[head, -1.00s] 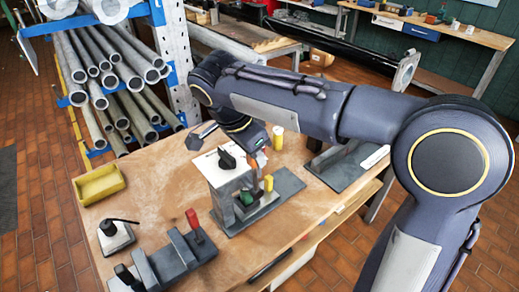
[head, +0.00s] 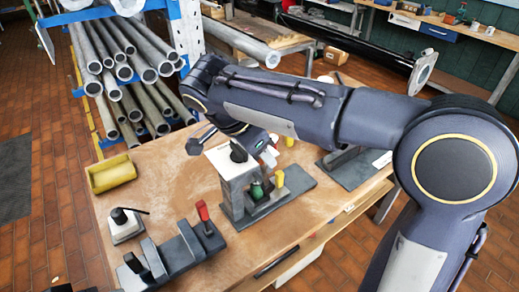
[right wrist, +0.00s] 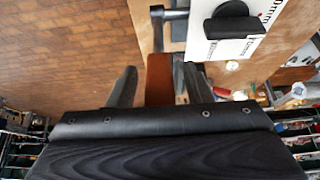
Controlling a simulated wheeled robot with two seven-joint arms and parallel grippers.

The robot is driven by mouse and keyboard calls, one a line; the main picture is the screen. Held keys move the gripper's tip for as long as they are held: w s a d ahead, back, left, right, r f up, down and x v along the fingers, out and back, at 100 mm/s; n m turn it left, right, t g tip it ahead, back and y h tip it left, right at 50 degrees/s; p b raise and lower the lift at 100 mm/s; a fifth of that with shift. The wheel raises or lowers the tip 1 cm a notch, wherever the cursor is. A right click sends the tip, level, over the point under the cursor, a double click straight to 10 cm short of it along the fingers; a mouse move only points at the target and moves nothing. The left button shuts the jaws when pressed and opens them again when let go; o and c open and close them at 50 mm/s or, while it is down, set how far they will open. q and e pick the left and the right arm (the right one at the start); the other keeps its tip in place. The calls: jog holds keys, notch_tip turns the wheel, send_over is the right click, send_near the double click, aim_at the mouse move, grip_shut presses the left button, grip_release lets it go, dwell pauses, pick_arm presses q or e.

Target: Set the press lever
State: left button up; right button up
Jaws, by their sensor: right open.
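The press (head: 232,180) is a grey block on a dark base plate, with a white labelled top and a black knob (head: 238,151). A green part (head: 257,188) and a yellow part (head: 279,179) sit at its right side. The white plate (right wrist: 235,28) and black knob (right wrist: 234,27) show in the right wrist view. There a brown-orange bar (right wrist: 160,78), apparently the lever, lies between the two apart fingers of my right gripper (right wrist: 160,88). I cannot tell whether they touch it. In the head view my right wrist hides the lever. My left gripper is not visible.
A red-handled clamp fixture (head: 172,250) stands at the table's front left. A small white box with a black lever (head: 124,225) and a yellow tray (head: 112,173) are left. Another dark fixture (head: 350,168) is right. A pipe rack stands behind. The table's (head: 165,195) left middle is clear.

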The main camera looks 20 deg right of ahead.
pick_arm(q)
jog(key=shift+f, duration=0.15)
pick_arm(e)
jog(key=v, duration=0.8)
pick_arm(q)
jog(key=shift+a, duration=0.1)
pick_arm(e)
jog(key=shift+a+f, duration=0.1)
jog(key=shift+f, duration=0.1)
